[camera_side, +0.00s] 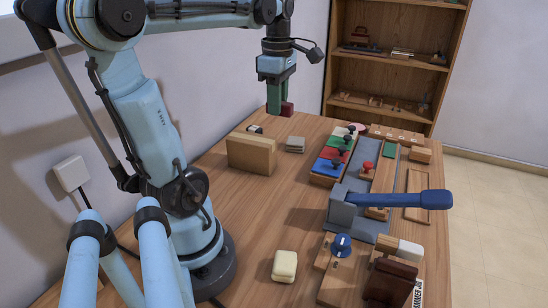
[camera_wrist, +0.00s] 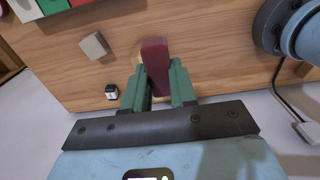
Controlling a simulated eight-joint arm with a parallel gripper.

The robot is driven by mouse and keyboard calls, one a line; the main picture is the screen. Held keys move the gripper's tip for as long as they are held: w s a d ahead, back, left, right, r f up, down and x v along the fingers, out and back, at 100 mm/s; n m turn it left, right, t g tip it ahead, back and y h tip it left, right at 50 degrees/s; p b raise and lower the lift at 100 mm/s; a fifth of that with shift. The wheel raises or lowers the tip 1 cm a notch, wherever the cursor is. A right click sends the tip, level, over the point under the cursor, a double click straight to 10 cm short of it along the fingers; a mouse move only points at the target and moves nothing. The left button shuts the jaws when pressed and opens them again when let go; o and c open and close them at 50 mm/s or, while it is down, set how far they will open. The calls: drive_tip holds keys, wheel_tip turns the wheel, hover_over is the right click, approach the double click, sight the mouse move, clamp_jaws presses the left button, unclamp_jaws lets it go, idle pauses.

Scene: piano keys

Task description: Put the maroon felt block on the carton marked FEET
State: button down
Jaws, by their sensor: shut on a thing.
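My gripper (camera_side: 278,100) is shut on the maroon felt block (camera_side: 288,109) and holds it in the air above the far part of the table. In the wrist view, the block (camera_wrist: 155,62) stands out between the green fingers of my gripper (camera_wrist: 158,88). A brown carton (camera_side: 251,154) stands on the table, below and to the left of the block in the side view. I can read no marking on its visible faces. The block and carton are clearly apart.
A small grey block (camera_side: 295,144) and a small black-and-white item (camera_side: 255,128) lie near the carton. Coloured stamp pads with knobbed stamps (camera_side: 334,160) and a blue-handled lever (camera_side: 400,199) stand to the right. A cream block (camera_side: 285,266) lies in front. The table's middle is clear.

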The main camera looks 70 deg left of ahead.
hover_over(250, 138)
wheel_tip(250, 138, down, 6)
drive_tip(key=shift+a+f, duration=0.15)
drive_tip(key=shift+f, duration=2.05)
drive_tip(key=shift+f, duration=0.1)
drive_tip(key=c, duration=0.9)
unclamp_jaws()
